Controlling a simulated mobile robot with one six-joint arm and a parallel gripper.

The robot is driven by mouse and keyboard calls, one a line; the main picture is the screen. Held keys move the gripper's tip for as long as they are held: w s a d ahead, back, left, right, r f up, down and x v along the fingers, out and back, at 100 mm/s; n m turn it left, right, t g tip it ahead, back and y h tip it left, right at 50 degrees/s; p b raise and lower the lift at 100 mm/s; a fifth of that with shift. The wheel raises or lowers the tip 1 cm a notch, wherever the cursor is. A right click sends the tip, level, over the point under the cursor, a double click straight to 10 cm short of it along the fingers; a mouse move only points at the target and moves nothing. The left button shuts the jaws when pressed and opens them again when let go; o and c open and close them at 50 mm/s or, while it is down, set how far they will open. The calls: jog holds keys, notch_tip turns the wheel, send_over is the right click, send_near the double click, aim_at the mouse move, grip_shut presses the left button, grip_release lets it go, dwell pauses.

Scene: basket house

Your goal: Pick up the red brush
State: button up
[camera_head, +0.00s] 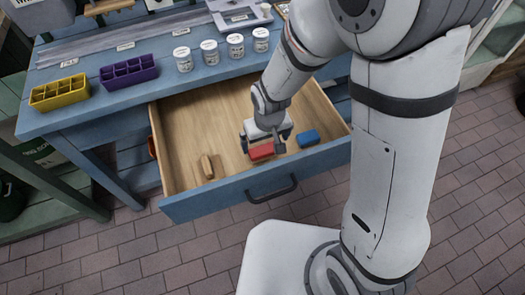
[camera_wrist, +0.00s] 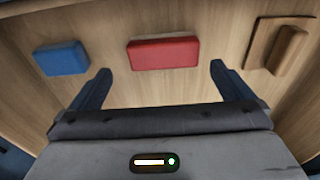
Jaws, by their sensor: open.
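The red brush (camera_head: 261,151) lies on the wooden floor of the open drawer (camera_head: 228,190). It looks like a flat red block. In the wrist view the red brush (camera_wrist: 163,53) lies just beyond the fingertips, centred between them, with a strip of wood showing around it. My gripper (camera_head: 266,143) is open and empty, low inside the drawer at the brush. Its two dark fingers also show in the wrist view (camera_wrist: 161,68), spread wider than the brush. In the head view my gripper covers part of the brush.
A blue block (camera_head: 308,138) lies right of the brush, and a wooden piece (camera_head: 207,166) lies left of it. The drawer walls enclose them. The blue table (camera_head: 120,105) above holds a yellow tray (camera_head: 60,92), a purple tray (camera_head: 129,71) and several white jars (camera_head: 209,53).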

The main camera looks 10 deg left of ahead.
aim_at(263, 150)
jog(key=f, duration=0.3)
jog(key=f+b, duration=0.1)
jog(key=f, duration=0.1)
jog(key=shift+a+f, duration=0.2)
jog(key=shift+a, duration=0.1)
jog(key=c, duration=0.9)
